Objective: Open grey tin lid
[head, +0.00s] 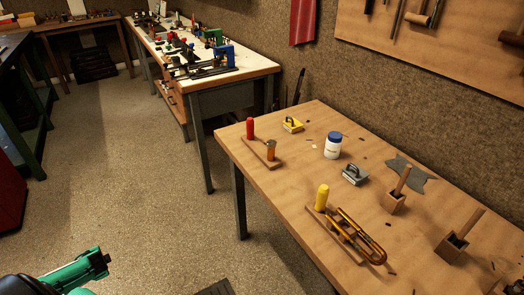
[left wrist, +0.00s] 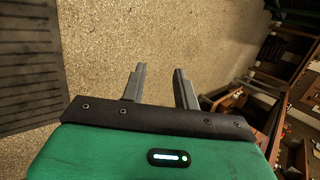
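A grey tin (head: 355,174) stands on the wooden table, right of a white jar with a blue lid. A handle-like loop shows on its top, and its lid looks shut. My left gripper (head: 106,262) is low at the lower left of the head view, far from the table and the tin. In the left wrist view my left gripper (left wrist: 161,82) has its two fingers apart with only bare floor between them. The tin does not show in the left wrist view. My right gripper does not show clearly in either view.
The table (head: 265,190) also holds a yellow tin (head: 292,125), the white jar (head: 333,146), a brass horn slide (head: 358,238), a yellow-handled tool (head: 321,196), a red-handled tool (head: 250,128) and wooden blocks with sticks (head: 396,198). Open floor lies left of it. A cluttered bench (head: 215,95) stands behind.

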